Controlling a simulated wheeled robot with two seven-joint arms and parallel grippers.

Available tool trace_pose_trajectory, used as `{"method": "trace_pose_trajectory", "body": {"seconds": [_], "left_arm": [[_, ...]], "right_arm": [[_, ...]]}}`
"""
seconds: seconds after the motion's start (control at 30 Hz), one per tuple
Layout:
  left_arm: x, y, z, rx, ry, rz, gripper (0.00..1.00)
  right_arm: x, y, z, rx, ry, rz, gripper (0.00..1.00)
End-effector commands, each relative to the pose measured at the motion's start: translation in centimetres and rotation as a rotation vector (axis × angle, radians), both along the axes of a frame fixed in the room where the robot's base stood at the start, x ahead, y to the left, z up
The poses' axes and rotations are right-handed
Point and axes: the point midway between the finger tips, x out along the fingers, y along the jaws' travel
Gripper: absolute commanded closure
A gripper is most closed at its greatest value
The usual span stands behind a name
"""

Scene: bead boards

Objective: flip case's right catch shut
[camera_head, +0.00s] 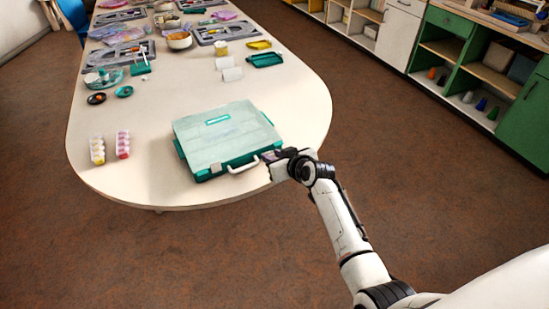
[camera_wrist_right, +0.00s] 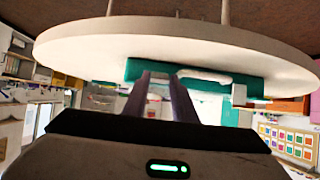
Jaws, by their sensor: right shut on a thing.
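The case (camera_head: 222,135) has a clear lid, which lies down, and a teal base. It lies near the rounded front end of the table. Its white handle (camera_head: 243,166) is on the front side, and a pale left catch (camera_head: 216,170) shows left of it. My right gripper (camera_head: 270,156) is at the right part of the case's front, its fingers close together on the spot of the right catch, which they hide. In the right wrist view the picture is upside down; the fingertips (camera_wrist_right: 155,75) meet the teal case edge (camera_wrist_right: 190,75). My left gripper is out of view.
The cream table (camera_head: 150,180) has bare room left of the case. Two small bead holders (camera_head: 97,150) stand near its left edge. White cups (camera_head: 232,74), a teal tray (camera_head: 265,60) and several grey boards lie behind. Green shelves (camera_head: 480,70) stand at the right.

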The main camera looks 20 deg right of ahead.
Motion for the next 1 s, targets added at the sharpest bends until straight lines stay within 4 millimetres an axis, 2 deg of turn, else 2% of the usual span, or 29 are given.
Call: {"method": "trace_pose_trajectory", "body": {"seconds": [0.3, 0.7, 0.73, 0.77, 1.0], "left_arm": [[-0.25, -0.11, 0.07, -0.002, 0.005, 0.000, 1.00], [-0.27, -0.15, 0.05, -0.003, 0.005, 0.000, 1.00], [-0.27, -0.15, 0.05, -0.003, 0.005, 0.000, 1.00], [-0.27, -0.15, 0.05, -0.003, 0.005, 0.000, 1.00], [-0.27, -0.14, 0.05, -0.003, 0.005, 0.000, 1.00]], "right_arm": [[0.22, -0.02, 0.38, -0.009, 0.066, 0.000, 0.98], [0.26, -0.02, 0.41, -0.010, 0.069, 0.000, 0.98], [0.26, -0.02, 0.41, -0.010, 0.069, 0.000, 0.70], [0.26, -0.03, 0.41, -0.010, 0.069, 0.000, 0.67], [0.25, -0.01, 0.41, -0.010, 0.069, 0.000, 0.67]]}}
